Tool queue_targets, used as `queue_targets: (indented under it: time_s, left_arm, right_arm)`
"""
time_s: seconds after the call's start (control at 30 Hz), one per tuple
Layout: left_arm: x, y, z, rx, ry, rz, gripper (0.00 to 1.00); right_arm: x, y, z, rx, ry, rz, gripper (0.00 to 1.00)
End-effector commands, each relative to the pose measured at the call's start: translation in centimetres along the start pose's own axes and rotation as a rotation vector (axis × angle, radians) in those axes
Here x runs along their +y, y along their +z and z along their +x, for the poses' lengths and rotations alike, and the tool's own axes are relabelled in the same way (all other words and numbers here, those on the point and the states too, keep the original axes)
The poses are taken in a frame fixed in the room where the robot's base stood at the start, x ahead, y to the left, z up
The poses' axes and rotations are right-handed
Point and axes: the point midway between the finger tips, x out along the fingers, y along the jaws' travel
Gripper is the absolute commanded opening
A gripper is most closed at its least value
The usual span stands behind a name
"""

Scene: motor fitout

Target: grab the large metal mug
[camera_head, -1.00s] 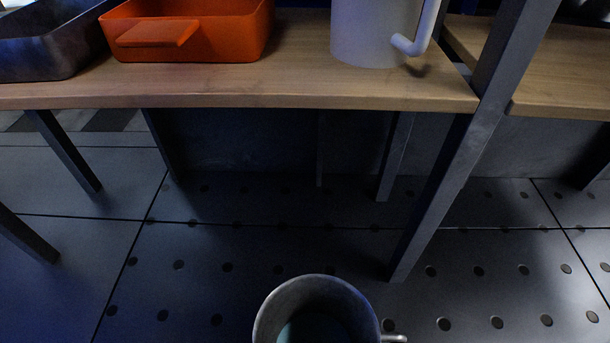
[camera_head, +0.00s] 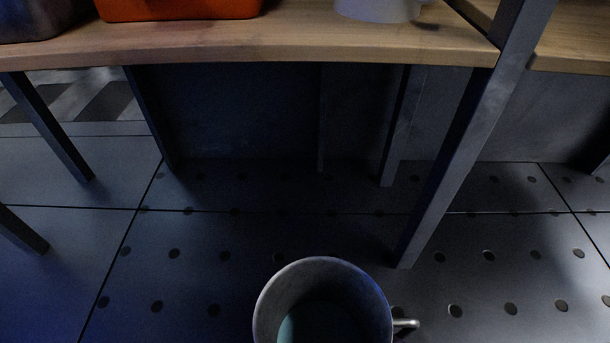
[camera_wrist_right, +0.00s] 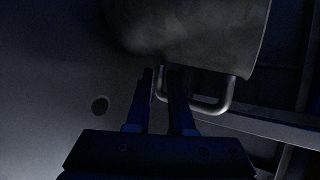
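A large grey metal mug (camera_head: 268,306), open side up with a teal inside bottom, is at the bottom centre of the head view, cut off by the lower edge. Its handle (camera_head: 405,324) points right. In the right wrist view, the dark mug body (camera_wrist_right: 195,35) fills the top and its loop handle (camera_wrist_right: 222,104) hangs towards my right gripper (camera_wrist_right: 162,72). The fingers are apart, one on each side of the handle's left bar, with a narrow gap visible. My left gripper is not in view.
A wooden tabletop (camera_head: 250,48) on dark metal legs crosses the top, carrying an orange bin (camera_head: 180,8), a dark tray (camera_head: 38,22) and a pale mug-like vessel (camera_head: 378,9). A slanted metal post (camera_head: 450,165) stands right of the mug. The floor (camera_head: 215,255) has round holes.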

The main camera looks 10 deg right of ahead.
Motion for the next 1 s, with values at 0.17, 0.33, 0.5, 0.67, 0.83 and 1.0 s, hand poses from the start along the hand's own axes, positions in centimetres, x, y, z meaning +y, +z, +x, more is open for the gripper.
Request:
queue_targets:
  time_s: [0.17, 0.33, 0.5, 0.67, 0.83, 1.0]
  left_arm:
    - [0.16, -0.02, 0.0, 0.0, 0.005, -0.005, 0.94]
    - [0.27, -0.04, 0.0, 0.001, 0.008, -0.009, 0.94]
    - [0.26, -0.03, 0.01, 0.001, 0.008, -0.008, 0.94]
    - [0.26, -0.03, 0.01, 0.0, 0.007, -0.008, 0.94]
    - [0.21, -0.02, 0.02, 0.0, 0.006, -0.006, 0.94]
    - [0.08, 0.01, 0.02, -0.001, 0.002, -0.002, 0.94]
  right_arm:
    - [0.01, -0.02, -0.03, 0.0, 0.0, 0.0, 0.0]
    - [0.02, -0.01, -0.03, 0.0, 0.0, 0.0, 0.0]
    - [0.02, -0.01, -0.03, 0.0, 0.0, 0.0, 0.0]
    - [0.03, -0.01, -0.03, 0.0, 0.0, 0.0, 0.0]
    - [0.03, 0.0, -0.03, 0.0, 0.0, 0.0, 0.0]
    - [0.03, 0.0, -0.03, 0.0, 0.0, 0.0, 0.0]
